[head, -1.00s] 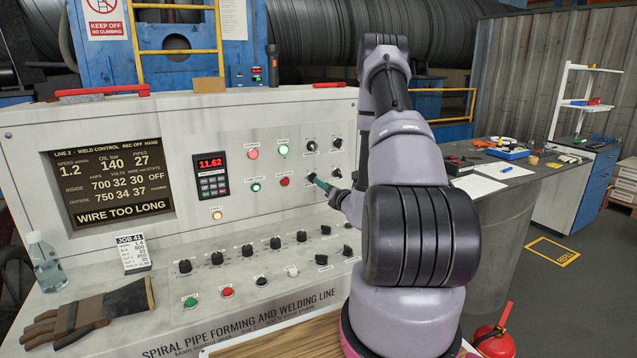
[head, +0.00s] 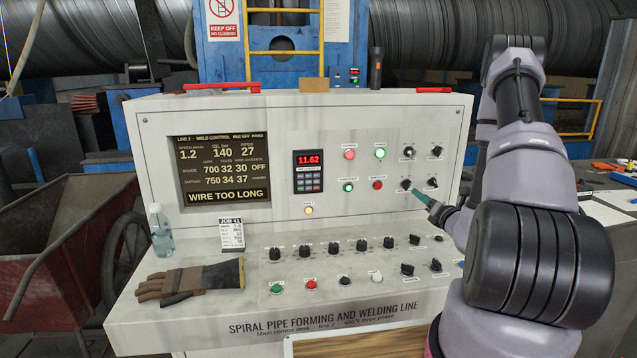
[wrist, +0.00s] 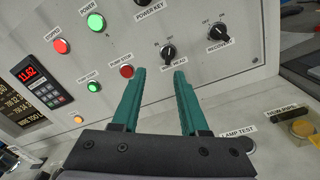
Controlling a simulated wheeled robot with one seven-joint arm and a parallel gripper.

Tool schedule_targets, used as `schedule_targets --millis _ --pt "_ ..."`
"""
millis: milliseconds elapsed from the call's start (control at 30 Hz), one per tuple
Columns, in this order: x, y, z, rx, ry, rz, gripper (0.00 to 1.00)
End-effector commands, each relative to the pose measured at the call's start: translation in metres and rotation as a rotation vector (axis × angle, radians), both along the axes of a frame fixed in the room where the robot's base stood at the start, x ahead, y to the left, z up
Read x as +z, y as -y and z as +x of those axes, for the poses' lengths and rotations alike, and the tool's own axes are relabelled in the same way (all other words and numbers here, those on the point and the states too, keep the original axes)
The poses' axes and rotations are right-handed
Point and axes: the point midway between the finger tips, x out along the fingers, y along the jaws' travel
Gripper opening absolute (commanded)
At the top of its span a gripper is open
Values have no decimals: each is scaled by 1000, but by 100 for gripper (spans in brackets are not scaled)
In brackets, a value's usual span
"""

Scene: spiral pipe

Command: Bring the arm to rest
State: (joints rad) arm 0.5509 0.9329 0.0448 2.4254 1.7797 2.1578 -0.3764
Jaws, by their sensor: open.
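My gripper (head: 421,197) is at the right part of the control panel's upright face, close to a black rotary knob (head: 406,185). In the wrist view its two green fingers (wrist: 155,95) stand apart with nothing between them. The knob also shows in the wrist view (wrist: 168,52), just beyond the fingertips, with a gap between it and them. A recovery knob (wrist: 217,32) is up and to the right there. My arm reaches in from the right in the head view. Whether the fingertips touch the panel is hard to tell.
The desk (head: 340,310) carries several knobs and buttons below the gripper. A glove (head: 190,282), a bottle (head: 160,230) and a job card (head: 232,235) are at its left. The screen (head: 224,170) reads WIRE TOO LONG. A red cart (head: 60,250) stands at far left.

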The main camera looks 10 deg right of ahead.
Motion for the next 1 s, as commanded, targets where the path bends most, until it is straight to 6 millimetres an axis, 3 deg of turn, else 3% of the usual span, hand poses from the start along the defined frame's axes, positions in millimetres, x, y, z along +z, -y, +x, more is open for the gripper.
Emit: schedule_targets --millis 167,267,400,600,800,1000 --pt "70 -66 10 271 92 -101 44" --pt "118 -122 -1 499 154 -211 44" --pt "168 -190 -38 801 228 -403 44" --pt "206 -254 -113 1173 317 -759 44" --pt "219 -272 -186 1450 383 -1206 44" --pt "228 -252 -234 1593 429 -1733 44"
